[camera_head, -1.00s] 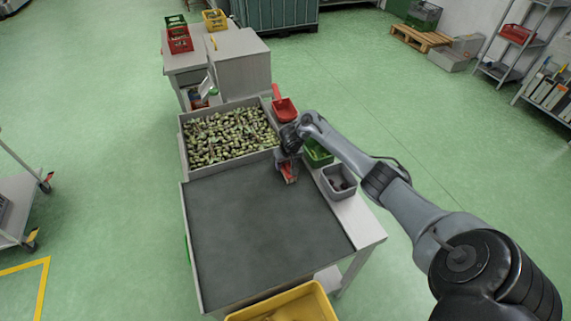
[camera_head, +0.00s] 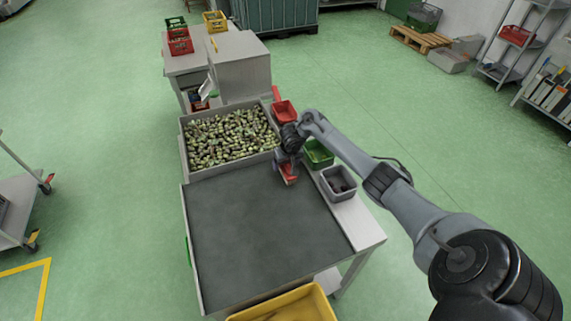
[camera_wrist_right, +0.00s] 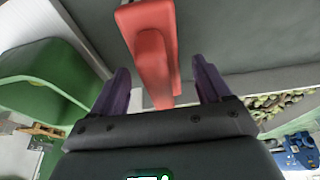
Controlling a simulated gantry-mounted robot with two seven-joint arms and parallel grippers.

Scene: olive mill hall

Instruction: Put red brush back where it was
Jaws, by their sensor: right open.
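The red brush (camera_head: 290,180) is at the upper right of the dark grey work surface (camera_head: 262,228), close to the olive tray. In the right wrist view the brush (camera_wrist_right: 148,32) shows as a red block with a narrower handle pointing towards my gripper. My right gripper (camera_head: 288,165) is low over the brush. In its wrist view the fingers of the gripper (camera_wrist_right: 160,76) are spread, one on each side of the handle, with gaps visible. The arm partly hides the brush in the head view. My left gripper is not in view.
A tray of olives (camera_head: 182,158) lies behind the work surface. Along the right edge stand a red scoop (camera_head: 284,111), a green bin (camera_head: 319,153) and a grey bin (camera_head: 339,183). A yellow crate (camera_head: 318,304) is at the front. Most of the work surface is clear.

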